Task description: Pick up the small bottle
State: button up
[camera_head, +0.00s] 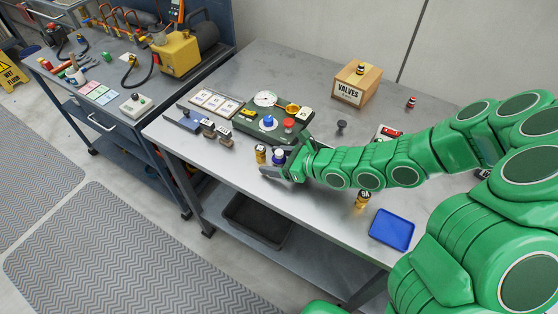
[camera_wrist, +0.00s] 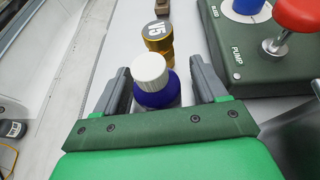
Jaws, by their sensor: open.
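The small bottle (camera_wrist: 155,88) has a blue-purple body and a white cap. In the wrist view it stands upright between the two dark fingers of my gripper (camera_wrist: 160,92). The fingers are open, with a visible gap on each side, and its lower part is hidden by the gripper body. In the head view the small bottle (camera_head: 278,157) shows near the table's front edge, partly hidden by my gripper (camera_head: 283,167).
A gold valve marked V5 (camera_wrist: 157,40) stands just beyond the bottle. A green pump panel (camera_head: 268,120) with a red knob lies behind it. A gold piece (camera_head: 362,199) and a blue tray (camera_head: 392,230) are to the right. A wooden VALVES box (camera_head: 357,82) stands at the back.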

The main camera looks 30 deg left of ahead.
jog(key=shift+a+f, duration=0.1)
jog(key=shift+a, duration=0.1)
jog(key=c, duration=1.1)
jog(key=shift+s+r, duration=0.1)
jog(key=shift+r, duration=4.85)
